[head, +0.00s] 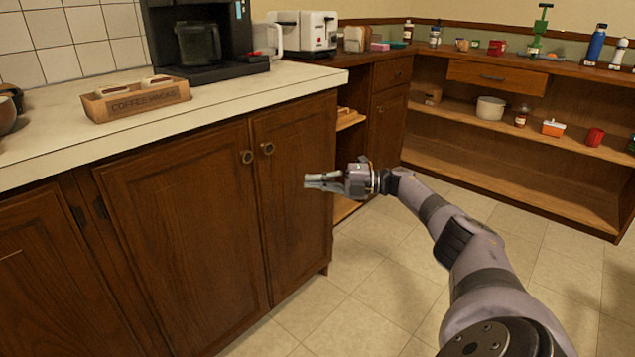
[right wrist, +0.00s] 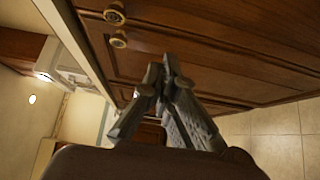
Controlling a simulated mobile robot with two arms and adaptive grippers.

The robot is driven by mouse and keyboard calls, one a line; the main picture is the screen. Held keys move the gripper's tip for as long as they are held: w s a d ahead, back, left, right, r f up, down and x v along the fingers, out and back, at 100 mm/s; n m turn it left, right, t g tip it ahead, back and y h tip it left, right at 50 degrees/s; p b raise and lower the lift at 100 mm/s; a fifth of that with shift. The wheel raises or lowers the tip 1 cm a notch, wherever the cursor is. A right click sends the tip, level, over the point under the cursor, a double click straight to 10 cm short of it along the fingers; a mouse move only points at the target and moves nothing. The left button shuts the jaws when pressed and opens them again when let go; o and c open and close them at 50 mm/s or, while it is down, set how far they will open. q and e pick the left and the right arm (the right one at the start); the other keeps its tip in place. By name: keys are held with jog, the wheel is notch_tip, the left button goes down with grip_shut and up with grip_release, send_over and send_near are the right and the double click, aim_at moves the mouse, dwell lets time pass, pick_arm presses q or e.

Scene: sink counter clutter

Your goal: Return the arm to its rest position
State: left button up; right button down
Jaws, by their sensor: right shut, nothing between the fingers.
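My right arm (head: 455,235) comes in from the lower right of the head view and reaches toward the wooden cabinet. My right gripper (head: 308,181) points left in front of the right cabinet door (head: 295,200), below its round knob. The right wrist view shows the two fingers (right wrist: 168,70) with their tips together and nothing between them. The wooden doors and two round brass knobs (right wrist: 116,15) show beyond the fingers there. I cannot tell how wide the gap to the door is. My left gripper is not in view.
Wooden shelves (head: 480,122) with bottles and a pot (head: 490,108) stand along the back. The tiled floor (head: 365,300) below the arm is clear.

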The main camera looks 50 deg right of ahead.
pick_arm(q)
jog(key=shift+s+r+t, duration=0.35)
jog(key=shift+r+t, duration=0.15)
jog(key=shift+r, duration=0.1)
pick_arm(e)
jog(key=shift+s+d, duration=0.15)
jog(key=shift+d, duration=0.25)
